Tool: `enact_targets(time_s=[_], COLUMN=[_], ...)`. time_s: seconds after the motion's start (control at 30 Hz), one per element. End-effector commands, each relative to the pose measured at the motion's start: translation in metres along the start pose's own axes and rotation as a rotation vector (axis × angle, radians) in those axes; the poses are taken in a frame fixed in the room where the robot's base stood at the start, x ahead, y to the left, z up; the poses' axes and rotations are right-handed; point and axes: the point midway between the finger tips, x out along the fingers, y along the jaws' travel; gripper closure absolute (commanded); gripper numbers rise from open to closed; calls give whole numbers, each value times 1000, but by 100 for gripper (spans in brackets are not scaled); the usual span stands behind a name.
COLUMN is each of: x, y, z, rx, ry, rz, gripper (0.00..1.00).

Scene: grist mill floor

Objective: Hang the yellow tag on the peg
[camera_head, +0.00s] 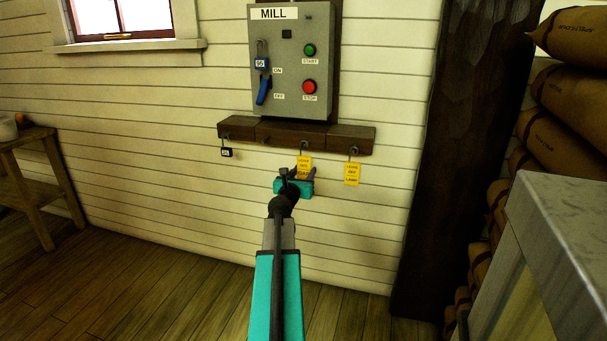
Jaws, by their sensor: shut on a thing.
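A yellow tag (304,163) with dark print is at my gripper (299,176), its upper part showing above the fingers. My gripper is shut on this tag, in front of the white board wall. The tag's top is just below a peg (304,147) on the dark wooden rail (350,138); I cannot tell whether its loop is around the peg. A second yellow tag (352,174) hangs from the right peg (354,151). The lower part of the tag at my gripper is hidden by the gripper.
A small black-and-white tag (226,153) hangs at the rail's left end. Above is the grey MILL box (290,80) with a blue lever (263,90). A dark post (425,170), sacks (575,95) and a grey cabinet (560,215) stand right; a wooden table (30,150) stands left.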

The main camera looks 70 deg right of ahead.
Motion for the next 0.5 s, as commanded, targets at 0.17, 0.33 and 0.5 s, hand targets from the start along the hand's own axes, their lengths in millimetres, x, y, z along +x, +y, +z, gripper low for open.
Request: enact_targets(time_s=[0.17,0.33,0.5], x=[3,5,5], y=[0,0,0], z=[0,0,0], rx=[0,0,0], ry=[0,0,0], rz=[0,0,0], gripper=[78,78,78])
